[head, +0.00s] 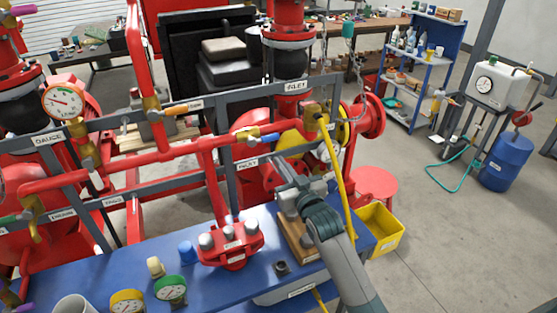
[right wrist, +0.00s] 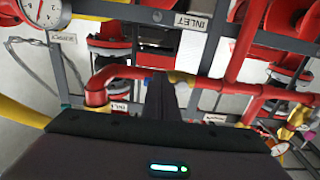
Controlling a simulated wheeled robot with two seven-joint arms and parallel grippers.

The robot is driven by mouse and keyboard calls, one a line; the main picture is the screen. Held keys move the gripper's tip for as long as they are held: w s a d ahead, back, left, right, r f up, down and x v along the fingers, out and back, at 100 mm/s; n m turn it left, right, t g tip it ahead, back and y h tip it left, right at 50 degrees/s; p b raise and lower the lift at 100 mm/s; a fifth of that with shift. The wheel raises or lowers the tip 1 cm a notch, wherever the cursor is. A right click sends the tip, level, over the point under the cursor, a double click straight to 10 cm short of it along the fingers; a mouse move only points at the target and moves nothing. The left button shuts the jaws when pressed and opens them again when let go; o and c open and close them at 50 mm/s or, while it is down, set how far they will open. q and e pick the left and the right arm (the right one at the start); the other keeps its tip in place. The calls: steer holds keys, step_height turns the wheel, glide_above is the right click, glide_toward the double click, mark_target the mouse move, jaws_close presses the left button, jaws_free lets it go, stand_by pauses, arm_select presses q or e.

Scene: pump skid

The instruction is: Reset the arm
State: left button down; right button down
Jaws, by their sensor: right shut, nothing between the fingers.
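My right arm comes in from the bottom right of the head view. Its grey gripper (head: 277,168) is above the right end of the blue bench (head: 220,290), in front of the red pipework (head: 205,150). In the right wrist view the dark fingers (right wrist: 164,90) are together with nothing between them, pointing toward the red pipes and the INLET label (right wrist: 191,22). I cannot tell how far the fingertips are from the pipes. My left gripper is in neither view.
A red manifold block (head: 230,243), a yellow gauge (head: 127,302) and a green gauge (head: 170,290) are on the bench. A yellow bin (head: 380,232) stands right of the bench.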

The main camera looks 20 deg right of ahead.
steer(key=shift+s, duration=0.5)
steer(key=s+a+f+g, duration=0.1)
steer(key=s+f+g, duration=0.2)
steer(key=s+f, duration=0.55)
steer(key=s+a+f+n+g, duration=0.15)
steer(key=s+f+g, duration=0.35)
steer(key=s, duration=0.6)
steer(key=s+a+f+g, duration=0.2)
steer(key=s+f, duration=0.6)
steer(key=s, duration=0.2)
steer(key=s+f+g, duration=0.1)
steer(key=s+g, duration=0.4)
steer(key=s, duration=1)
step_height(320, 180, down, 37)
steer(key=b, duration=0.8)
steer(key=s+d+f+g+b, duration=0.1)
steer(key=s+f+b, duration=0.3)
steer(key=s+f, duration=0.5)
steer(key=s+d+f+g+b, duration=0.1)
steer(key=s+d+f+b, duration=0.1)
steer(key=s+f, duration=0.7)
step_height(320, 180, down, 7)
steer(key=shift+s+r+h+b, duration=0.1)
steer(key=shift+s+h+b, duration=0.2)
steer(key=shift+b, duration=0.55)
